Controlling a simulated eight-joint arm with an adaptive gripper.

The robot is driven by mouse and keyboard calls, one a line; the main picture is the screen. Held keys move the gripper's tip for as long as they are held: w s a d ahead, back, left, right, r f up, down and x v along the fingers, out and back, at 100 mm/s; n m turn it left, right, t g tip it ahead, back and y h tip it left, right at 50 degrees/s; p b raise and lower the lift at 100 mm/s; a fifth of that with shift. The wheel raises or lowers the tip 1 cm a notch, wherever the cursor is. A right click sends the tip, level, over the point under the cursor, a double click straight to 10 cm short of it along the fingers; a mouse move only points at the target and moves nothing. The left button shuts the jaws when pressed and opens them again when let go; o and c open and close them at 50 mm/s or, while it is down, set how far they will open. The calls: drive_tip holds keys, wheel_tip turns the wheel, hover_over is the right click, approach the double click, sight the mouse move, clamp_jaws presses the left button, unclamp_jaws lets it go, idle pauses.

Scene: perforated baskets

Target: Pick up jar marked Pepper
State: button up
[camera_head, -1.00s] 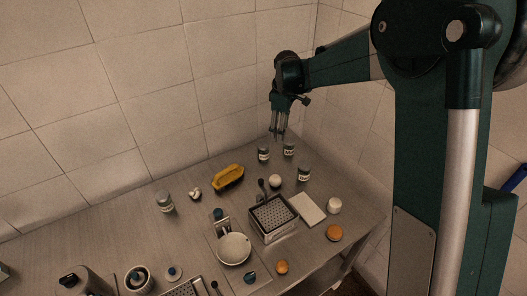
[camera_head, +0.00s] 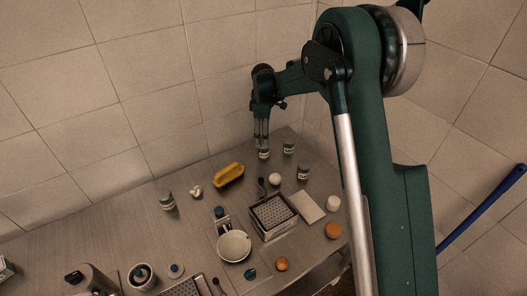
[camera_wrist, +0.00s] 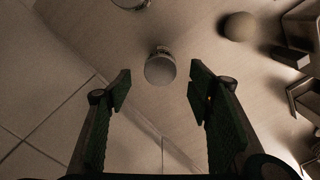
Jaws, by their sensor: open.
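Several small jars with grey lids and pale labels stand upright on the table; the labels are too small to read, so I cannot tell which is Pepper. One jar (camera_head: 264,155) stands at the back, directly below my gripper (camera_head: 262,143). Two others, a back right jar (camera_head: 289,148) and a front right jar (camera_head: 303,173), stand to its right. In the wrist view my gripper (camera_wrist: 160,84) is open and empty, with a round jar lid (camera_wrist: 160,69) showing between and just beyond the fingertips.
A yellow tray-like object (camera_head: 229,174) lies left of the jars. A white ball (camera_head: 275,179), a perforated basket (camera_head: 273,213) and a white board (camera_head: 308,207) are in front. Tiled walls (camera_head: 215,105) close off the back.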

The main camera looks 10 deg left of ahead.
sight(263, 150)
drive_tip(key=shift+f, duration=1.3)
drive_tip(key=shift+d+f, duration=0.1)
drive_tip(key=shift+f, duration=2.5)
drive_tip(key=shift+c, duration=0.3)
drive_tip(key=c, duration=1)
